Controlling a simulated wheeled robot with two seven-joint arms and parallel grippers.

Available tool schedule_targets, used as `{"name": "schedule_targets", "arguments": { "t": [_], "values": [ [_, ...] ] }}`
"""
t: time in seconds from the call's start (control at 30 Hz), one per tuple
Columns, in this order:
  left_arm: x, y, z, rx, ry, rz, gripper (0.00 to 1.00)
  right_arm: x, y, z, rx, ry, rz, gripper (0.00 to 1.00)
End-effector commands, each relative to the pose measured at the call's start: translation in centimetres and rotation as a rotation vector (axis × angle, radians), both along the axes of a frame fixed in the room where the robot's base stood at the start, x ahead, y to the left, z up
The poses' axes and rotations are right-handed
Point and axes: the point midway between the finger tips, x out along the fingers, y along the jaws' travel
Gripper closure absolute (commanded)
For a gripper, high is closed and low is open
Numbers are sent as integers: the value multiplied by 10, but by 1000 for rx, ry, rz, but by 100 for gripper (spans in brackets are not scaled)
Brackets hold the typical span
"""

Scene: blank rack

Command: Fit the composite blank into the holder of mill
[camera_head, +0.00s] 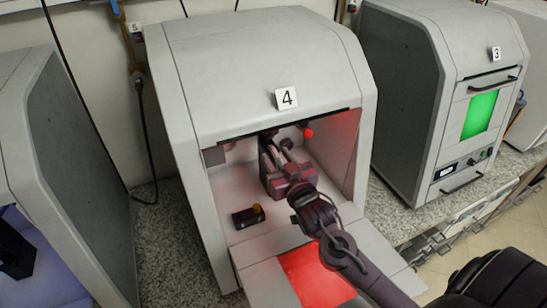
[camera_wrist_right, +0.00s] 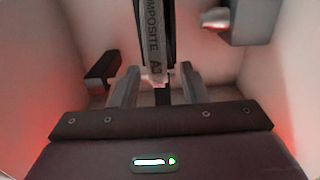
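The mill (camera_head: 255,65) marked 4 stands open in the middle of the head view, and my right arm reaches into its chamber. My right gripper (camera_head: 272,140) is deep inside; its fingertips are hard to make out there. In the right wrist view, its two grey fingers (camera_wrist_right: 160,78) stand apart. The composite blank (camera_wrist_right: 153,40) shows edge-on, with "COMPOSITE A3" on its pale rim, ahead of and between the fingers. Gaps seem to show beside it. Dark parts flank the blank; I cannot tell whether they are the holder or how it sits there. My left gripper is out of view.
A grey block (camera_wrist_right: 252,20) juts in at upper right of the wrist view. Chamber walls are close on both sides. Mill 3 (camera_head: 440,90) stands shut on the right.

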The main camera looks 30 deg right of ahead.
Motion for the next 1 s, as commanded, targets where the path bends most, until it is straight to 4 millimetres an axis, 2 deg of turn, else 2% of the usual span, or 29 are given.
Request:
{"name": "schedule_targets", "arguments": {
  "t": [0.27, 0.5, 0.6, 1.0],
  "values": [
    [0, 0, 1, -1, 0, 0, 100, 4, 0, -1, 1, 0, 0, 60],
    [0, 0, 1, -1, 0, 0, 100, 4, 0, -1, 1, 0, 0, 90],
    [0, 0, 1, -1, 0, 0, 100, 4, 0, -1, 1, 0, 0, 100],
    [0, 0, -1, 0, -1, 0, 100, 4, 0, 3, 1, -4, 1, 100]
  ]
}}
